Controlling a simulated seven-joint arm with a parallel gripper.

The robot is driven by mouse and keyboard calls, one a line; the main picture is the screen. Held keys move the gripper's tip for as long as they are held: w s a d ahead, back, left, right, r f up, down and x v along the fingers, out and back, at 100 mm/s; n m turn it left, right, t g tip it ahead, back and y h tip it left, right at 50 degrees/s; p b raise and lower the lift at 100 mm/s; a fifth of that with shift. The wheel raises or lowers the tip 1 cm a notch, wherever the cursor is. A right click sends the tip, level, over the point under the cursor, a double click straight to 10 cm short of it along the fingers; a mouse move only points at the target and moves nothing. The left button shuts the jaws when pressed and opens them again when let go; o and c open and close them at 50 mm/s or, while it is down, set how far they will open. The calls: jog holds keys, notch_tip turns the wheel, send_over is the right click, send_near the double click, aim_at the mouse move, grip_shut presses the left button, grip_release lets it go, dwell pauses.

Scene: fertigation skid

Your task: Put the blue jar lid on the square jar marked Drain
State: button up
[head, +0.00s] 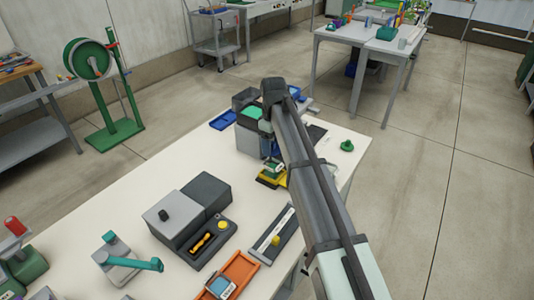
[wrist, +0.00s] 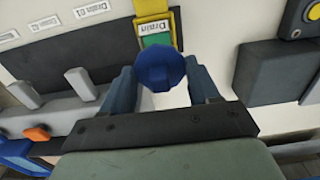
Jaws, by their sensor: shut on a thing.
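The blue jar lid (wrist: 160,68) is a round blue disc in the wrist view. My gripper (wrist: 163,84) is shut on it, one blue-grey finger on each side. In the head view a yellow and green object (head: 270,178) stands beside my arm, which hides most of the gripper area and the lid.
Grey fittings (wrist: 85,88) and several small labels lie left in the wrist view; a dark block (wrist: 270,70) lies right. In the head view, a grey box unit (head: 187,215), dark rail (head: 275,235) and orange tray (head: 240,270) stand nearer. A green knob (head: 346,146) sits right.

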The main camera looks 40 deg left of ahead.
jog(key=shift+w+f, duration=0.1)
jog(key=shift+w, duration=0.2)
jog(key=shift+s+f, duration=0.1)
jog(key=shift+f, duration=2.5)
jog(key=o, duration=1.1)
jog(key=shift+r, duration=0.15)
jog(key=shift+r, duration=3.4)
